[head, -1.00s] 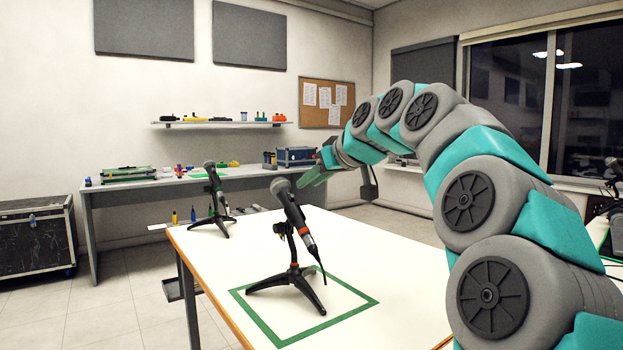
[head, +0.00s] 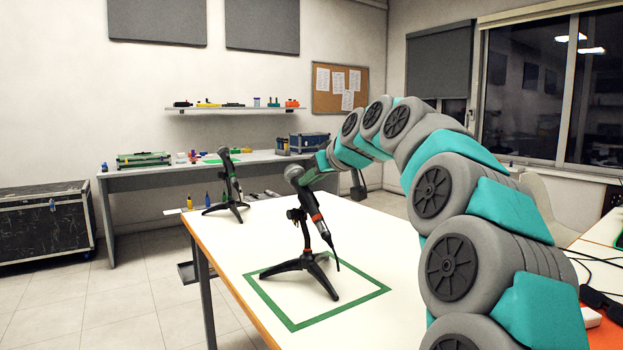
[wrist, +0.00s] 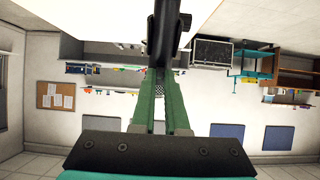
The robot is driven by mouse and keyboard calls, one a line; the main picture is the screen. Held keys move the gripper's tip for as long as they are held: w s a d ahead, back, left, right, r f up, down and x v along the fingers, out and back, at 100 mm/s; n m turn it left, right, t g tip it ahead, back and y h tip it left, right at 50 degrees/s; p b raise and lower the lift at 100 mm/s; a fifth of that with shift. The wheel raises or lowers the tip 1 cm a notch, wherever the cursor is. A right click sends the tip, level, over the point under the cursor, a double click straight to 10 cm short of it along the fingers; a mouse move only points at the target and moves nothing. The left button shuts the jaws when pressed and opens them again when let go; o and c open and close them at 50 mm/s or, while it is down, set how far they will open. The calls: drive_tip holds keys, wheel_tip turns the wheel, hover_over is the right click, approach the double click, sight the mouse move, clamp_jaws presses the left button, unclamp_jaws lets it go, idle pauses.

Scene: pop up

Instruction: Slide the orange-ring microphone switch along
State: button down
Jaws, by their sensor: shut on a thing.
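The orange-ring microphone (head: 307,203) is dark with a grey ball head and an orange ring at its lower body. It leans in a clip on a black tripod stand (head: 303,266) inside a green taped square on the white table. My gripper (head: 305,178) reaches it from the right, just below the ball head, with its green fingers shut on the body. In the wrist view, the fingers (wrist: 166,85) close on the dark microphone (wrist: 163,38), which runs up out of the picture. The switch is hidden or too small to make out.
A second microphone (head: 228,165) on a tripod stands further back on the white table (head: 225,250). A grey bench (head: 140,172) with tools stands by the wall. A black case (head: 45,230) is on the floor at left.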

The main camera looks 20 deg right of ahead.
drive_tip(key=shift+w+r, duration=0.25)
drive_tip(key=shift+w, duration=0.05)
idle(0.6)
drive_tip(key=c, duration=0.9)
unclamp_jaws()
drive_tip(key=shift+o, duration=0.2)
drive_tip(key=shift+s, duration=0.1)
